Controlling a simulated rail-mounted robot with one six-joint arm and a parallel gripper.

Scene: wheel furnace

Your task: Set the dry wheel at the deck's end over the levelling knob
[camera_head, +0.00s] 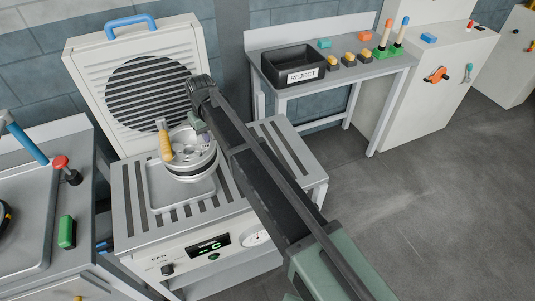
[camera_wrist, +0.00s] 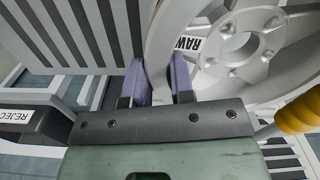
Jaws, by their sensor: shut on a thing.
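A silver spoked wheel (camera_head: 203,171) is over the slatted deck (camera_head: 139,232) in the head view, above the back right of its recessed tray (camera_head: 157,207). I cannot tell whether it touches the deck. In the wrist view the wheel (camera_wrist: 270,65) shows a RAW label near its hub. My gripper (camera_wrist: 158,82) has its purple fingers shut on the wheel's rim. In the head view the gripper (camera_head: 203,126) is at the wheel's far right side. A black knob (camera_head: 167,269) sits on the deck's front panel; I cannot tell whether it is the levelling knob.
A yellow-handled tool (camera_head: 165,143) stands close to the wheel's left. A fan panel (camera_head: 140,85) rises behind the deck. A REJECT bin (camera_head: 290,68) and several blocks are on the bench behind. A green button (camera_head: 214,257) and white dial (camera_head: 255,238) are on the front panel.

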